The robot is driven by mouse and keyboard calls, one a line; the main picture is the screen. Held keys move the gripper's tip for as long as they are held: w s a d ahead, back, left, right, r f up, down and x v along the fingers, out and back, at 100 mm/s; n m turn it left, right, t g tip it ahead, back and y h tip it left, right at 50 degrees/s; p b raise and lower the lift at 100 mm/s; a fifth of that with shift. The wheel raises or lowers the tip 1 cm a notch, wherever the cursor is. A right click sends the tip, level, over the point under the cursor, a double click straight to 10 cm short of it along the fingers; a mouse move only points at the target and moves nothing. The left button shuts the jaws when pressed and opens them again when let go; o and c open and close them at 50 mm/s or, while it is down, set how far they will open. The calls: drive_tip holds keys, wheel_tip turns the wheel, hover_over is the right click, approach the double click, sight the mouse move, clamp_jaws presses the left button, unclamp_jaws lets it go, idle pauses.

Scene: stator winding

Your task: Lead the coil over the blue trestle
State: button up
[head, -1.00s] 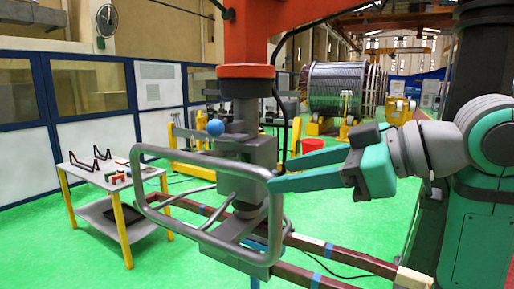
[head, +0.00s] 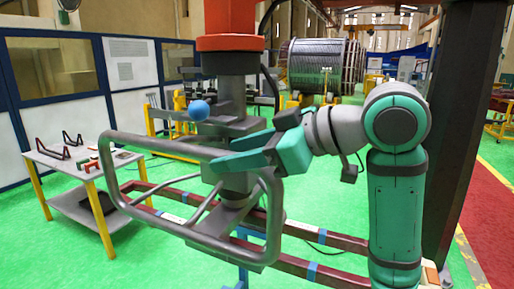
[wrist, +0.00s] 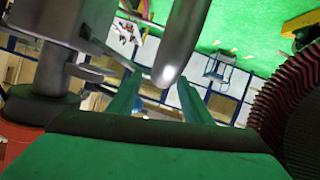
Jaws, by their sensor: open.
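The coil (head: 322,240) is a long loop of dark red bars with blue and pale bands, lying level beneath a hanging grey lifting device. A blue upright, seemingly the trestle (head: 242,276), shows under the near coil bar; most of it is hidden. The device has a grey tubular handle frame (head: 150,144). My gripper (head: 222,155) is open, with its green fingers at the top right of this frame. In the wrist view, a grey tube (wrist: 178,50) shows between the two fingers (wrist: 155,98). I cannot tell if they touch it.
A table (head: 62,172) with small brackets stands left. An orange-red column (head: 230,18) carries the device, with a blue ball (head: 198,110) beside it. A cable drum (head: 318,66) stands behind. Green floor (head: 30,245) is clear at front left.

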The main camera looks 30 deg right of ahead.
drive_tip(key=shift+x, duration=1.75)
clamp_jaws()
idle(0.4)
idle(1.7)
